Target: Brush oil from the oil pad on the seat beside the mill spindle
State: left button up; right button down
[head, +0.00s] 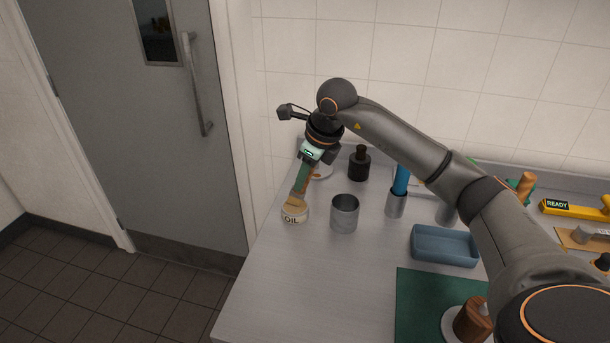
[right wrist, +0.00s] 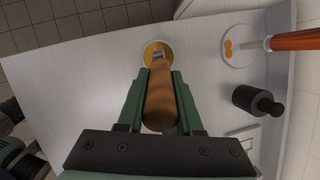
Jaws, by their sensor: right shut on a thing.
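My right gripper (head: 301,180) is at the far left end of the counter, its green fingers shut on the wooden handle of a brush (right wrist: 160,102). The brush (head: 297,201) points down at the round oil pad (head: 294,215), a pale pot marked OIL. In the right wrist view the oil pad (right wrist: 151,49) shows a yellow top, with the brush head over it; I cannot tell whether they touch. A brown wooden piece (head: 473,321) stands on a white disc on the green mat; I cannot tell whether it holds the mill spindle. My left gripper is not in view.
A metal cup (head: 344,213) stands just right of the oil pad. A black bottle (head: 359,164) is behind it. A metal holder (head: 396,204) with a blue-handled tool and a blue tray (head: 444,246) are further right. The counter's front left is clear.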

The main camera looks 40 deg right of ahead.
notch_tip(320, 180, up, 5)
jog(key=p, duration=0.4)
jog(key=shift+f, duration=0.15)
jog(key=shift+r+p, duration=0.35)
jog(key=shift+r, duration=0.75)
jog(key=s+a+f+n+g, duration=0.3)
jog(key=s+a+n, duration=0.4)
jog(key=n, duration=0.8)
jog(key=s+a+f+n+g, duration=0.3)
jog(key=s+a+n, duration=0.5)
jog(key=n, duration=0.7)
jog(key=shift+f+n+g+y, duration=0.2)
jog(key=shift+n+g+y, duration=0.15)
jog(key=shift+g, duration=0.55)
